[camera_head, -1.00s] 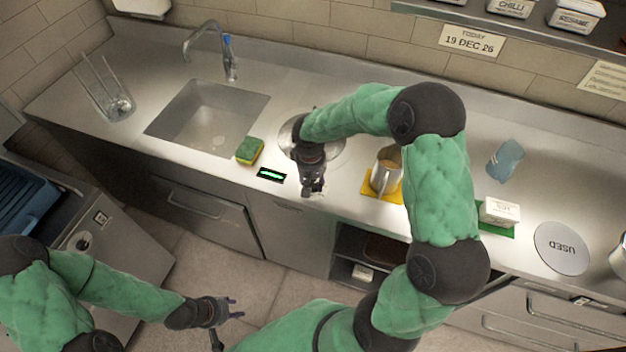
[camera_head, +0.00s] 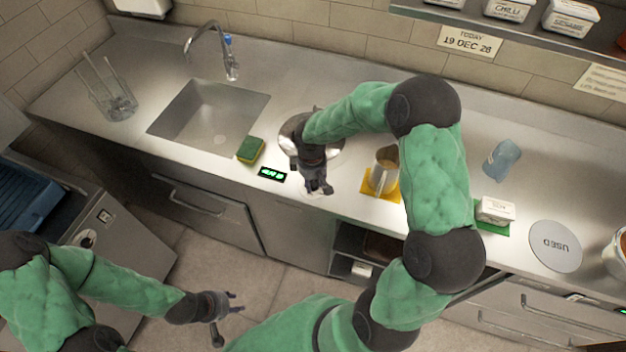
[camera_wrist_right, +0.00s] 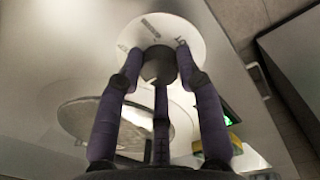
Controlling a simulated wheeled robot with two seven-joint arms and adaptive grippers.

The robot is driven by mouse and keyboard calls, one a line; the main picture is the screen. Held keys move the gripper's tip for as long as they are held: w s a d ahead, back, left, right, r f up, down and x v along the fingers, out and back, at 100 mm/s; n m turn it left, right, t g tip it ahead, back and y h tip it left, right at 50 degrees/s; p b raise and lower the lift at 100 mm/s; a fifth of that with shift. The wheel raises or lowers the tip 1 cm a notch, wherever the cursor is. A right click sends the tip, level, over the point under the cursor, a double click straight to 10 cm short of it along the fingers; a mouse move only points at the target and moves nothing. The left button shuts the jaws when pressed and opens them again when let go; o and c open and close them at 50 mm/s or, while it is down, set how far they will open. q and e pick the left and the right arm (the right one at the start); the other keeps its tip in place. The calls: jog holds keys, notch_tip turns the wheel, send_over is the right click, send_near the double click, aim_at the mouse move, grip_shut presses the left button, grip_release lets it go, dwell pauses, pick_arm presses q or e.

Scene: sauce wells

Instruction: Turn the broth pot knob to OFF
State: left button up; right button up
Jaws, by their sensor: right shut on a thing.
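In the right wrist view, the dark knob (camera_wrist_right: 158,66) sits on a round white dial (camera_wrist_right: 178,32) with small markings that I cannot read surely. My right gripper (camera_wrist_right: 157,58) is shut on the knob, with its purple fingers around it. In the head view, the right gripper (camera_head: 318,190) is at the counter's front edge and hides the knob. The round metal broth pot (camera_head: 333,147) is set in the counter behind it, partly covered by my arm. A small display (camera_head: 272,174) beside it shows blurred green characters. My left gripper (camera_head: 236,306) is open and empty, above the floor.
A green-yellow sponge (camera_head: 250,150) lies left of the pot, by the sink (camera_head: 208,115). A metal jug (camera_head: 384,172) stands on a yellow mat (camera_head: 381,194) to the right. Farther right are a white tub (camera_head: 496,209) and a round "USED" plate (camera_head: 556,246).

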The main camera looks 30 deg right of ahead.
aim_at(312, 185)
dwell(0.4)
jog(key=o, duration=1.2)
jog(key=shift+c, duration=0.2)
jog(key=shift+r, duration=0.1)
notch_tip(312, 185, up, 12)
jog(key=shift+s+a, duration=0.15)
jog(key=shift+a, duration=0.15)
jog(key=shift+f, duration=0.2)
